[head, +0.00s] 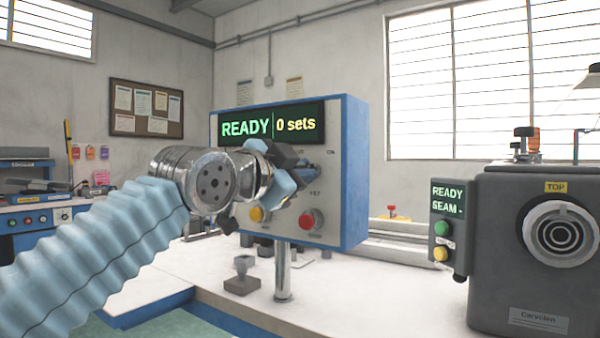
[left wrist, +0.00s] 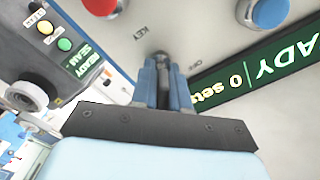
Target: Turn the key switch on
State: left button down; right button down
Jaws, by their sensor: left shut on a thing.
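The control panel (head: 343,215) stands upright on a post, with a lit display (head: 272,125) reading "READY" and "0 sets". My left gripper (head: 308,186) is against the panel's front, below the display. In the left wrist view its blue fingers (left wrist: 162,82) are closed on the small dark key switch (left wrist: 161,57), next to the "KEY" and "OFF" labels. The fingers and wrist hide most of the switch, so I cannot tell its exact angle. A red button (head: 311,220) and a yellow button (head: 257,214) sit low on the panel. My right gripper is out of view.
A grey sewing machine (head: 500,250) with a small display box (head: 449,225) stands at the right. A small grey block with a knob (head: 242,284) sits on the white table (head: 375,305) near the post. A blue button (left wrist: 268,12) is near the fingers' right in the wrist view.

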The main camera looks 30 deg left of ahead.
pick_arm(q)
jog(key=shift+f, duration=0.1)
dwell(0.3)
jog(key=c, duration=1.2)
grip_release()
jog(key=shift+c, duration=0.2)
jog(key=s+a+b, duration=0.1)
jog(key=s, duration=1.2)
jog(key=shift+s+b, duration=0.4)
